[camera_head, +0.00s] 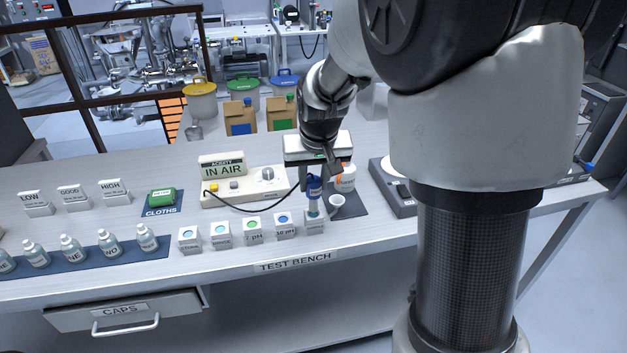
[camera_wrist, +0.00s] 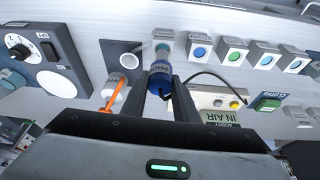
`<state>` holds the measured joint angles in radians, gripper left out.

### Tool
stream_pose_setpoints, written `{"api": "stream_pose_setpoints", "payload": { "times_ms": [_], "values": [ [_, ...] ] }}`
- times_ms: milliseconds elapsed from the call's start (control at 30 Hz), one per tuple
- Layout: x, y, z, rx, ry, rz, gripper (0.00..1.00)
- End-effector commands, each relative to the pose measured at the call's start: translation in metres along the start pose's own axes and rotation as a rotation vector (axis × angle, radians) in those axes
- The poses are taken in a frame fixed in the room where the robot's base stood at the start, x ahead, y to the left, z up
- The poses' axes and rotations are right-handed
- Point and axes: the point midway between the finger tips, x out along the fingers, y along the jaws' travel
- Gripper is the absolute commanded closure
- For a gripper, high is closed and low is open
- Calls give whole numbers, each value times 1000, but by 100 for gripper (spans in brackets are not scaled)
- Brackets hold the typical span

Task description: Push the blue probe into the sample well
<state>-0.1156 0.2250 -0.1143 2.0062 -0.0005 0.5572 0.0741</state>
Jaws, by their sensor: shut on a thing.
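The blue probe (camera_head: 314,188) is upright in my gripper (camera_head: 318,172), at the front right of the test bench. In the wrist view the blue probe (camera_wrist: 160,80) sits between the two dark fingers of my gripper (camera_wrist: 161,92). The sample well appears to be the small pale block (camera_head: 314,225) at the right end of a row of blocks; it also shows in the wrist view (camera_wrist: 163,36). The probe's pale lower end is at or just above this block. I cannot tell whether the tip is inside it.
A meter (camera_head: 245,188) reading IN AIR stands behind, with a black cable (camera_head: 240,207) to the probe. A small white cup (camera_head: 337,201) and a white bottle (camera_head: 347,184) stand close on the right. Several sample blocks (camera_head: 252,230) stand left. The front bench strip is clear.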

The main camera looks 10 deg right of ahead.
Motion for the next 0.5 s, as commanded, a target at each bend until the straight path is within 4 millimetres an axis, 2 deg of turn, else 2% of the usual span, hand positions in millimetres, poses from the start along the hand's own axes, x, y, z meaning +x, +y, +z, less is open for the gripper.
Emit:
{"api": "stream_pose_setpoints", "payload": {
  "times_ms": [500],
  "values": [
    [11,0,4,0,-1,0,100]
  ]
}}
